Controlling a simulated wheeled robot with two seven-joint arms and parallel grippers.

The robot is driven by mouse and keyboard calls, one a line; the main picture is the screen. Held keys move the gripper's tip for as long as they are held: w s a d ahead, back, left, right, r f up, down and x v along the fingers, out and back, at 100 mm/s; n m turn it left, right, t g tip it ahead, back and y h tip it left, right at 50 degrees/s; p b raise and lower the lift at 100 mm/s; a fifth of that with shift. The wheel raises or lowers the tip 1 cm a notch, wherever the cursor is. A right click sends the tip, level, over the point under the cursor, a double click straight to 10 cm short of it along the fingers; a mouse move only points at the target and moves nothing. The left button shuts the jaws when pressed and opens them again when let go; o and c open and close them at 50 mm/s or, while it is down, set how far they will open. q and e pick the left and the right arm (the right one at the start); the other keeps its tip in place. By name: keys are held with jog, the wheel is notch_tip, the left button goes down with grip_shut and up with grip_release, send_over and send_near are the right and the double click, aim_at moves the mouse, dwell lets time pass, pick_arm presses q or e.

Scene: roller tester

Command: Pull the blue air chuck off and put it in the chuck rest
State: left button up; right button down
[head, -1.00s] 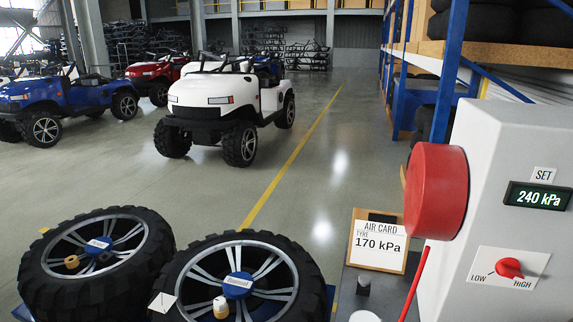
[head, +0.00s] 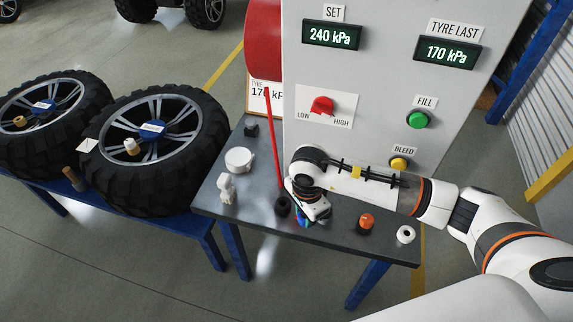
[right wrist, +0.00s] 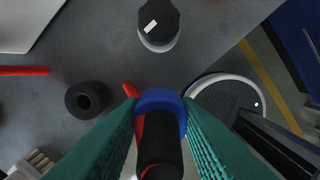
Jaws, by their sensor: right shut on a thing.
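My right gripper (head: 303,216) is low over the grey bench (head: 335,237), in front of the control box. Only a little blue of the air chuck (head: 300,222) shows there in the head view. In the right wrist view the chuck has a blue ring (right wrist: 160,98) and a black body, held between the two green fingers. A black round piece with a hole (right wrist: 85,100) stands on the bench beside the gripper, apart from the chuck. It also shows in the head view (head: 282,207). I cannot tell if it is the chuck rest. My left gripper is out of view.
A red hose (head: 274,140) runs down from the red reel (head: 263,38). The control box (head: 375,70) reads 240 and 170 kPa. An orange-topped piece (head: 366,221) and a white ring (head: 405,234) stand at the right. Two tyres (head: 158,190) lie at the left.

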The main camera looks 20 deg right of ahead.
jog(key=w+a+r+m+p, duration=0.3)
jog(key=w+r+m, duration=0.4)
jog(key=m, duration=0.8)
jog(key=shift+w+m, duration=0.3)
jog(key=shift+w, duration=0.4)
jog(key=shift+d, duration=0.1)
notch_tip(320, 180, down, 6)
jog(key=b, duration=0.5)
jog(key=shift+r, duration=0.1)
